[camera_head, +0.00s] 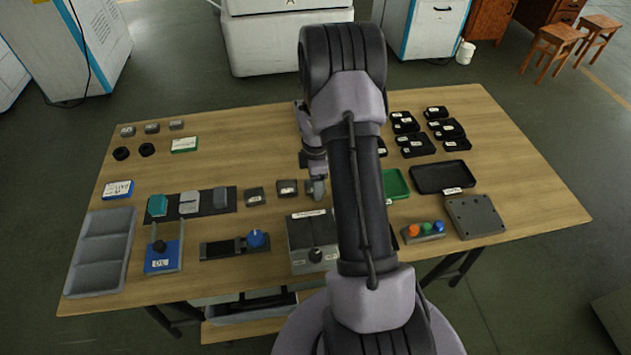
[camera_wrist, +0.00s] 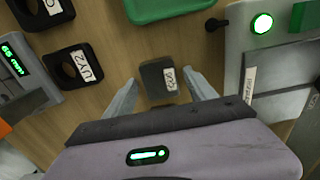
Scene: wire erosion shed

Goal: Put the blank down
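The blank, a small dark grey block (camera_wrist: 158,80) with a white label, lies between and just beyond my fingertips in the wrist view. It appears to rest on the wooden table top. My gripper (camera_wrist: 161,82) is open around it, with a narrow strip of wood showing between each finger and the block. In the head view my gripper (camera_head: 316,187) is low over the table, left of my arm. My arm hides much of the area there, and I cannot make out the fingers or this block in that view.
In the wrist view, black square pieces with round holes (camera_wrist: 78,66) lie to the left. A green tray (camera_wrist: 165,8) is at the top, and a device with a lit green button (camera_wrist: 262,24) is close on the right. A black tray (camera_head: 441,177) stands farther right on the table.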

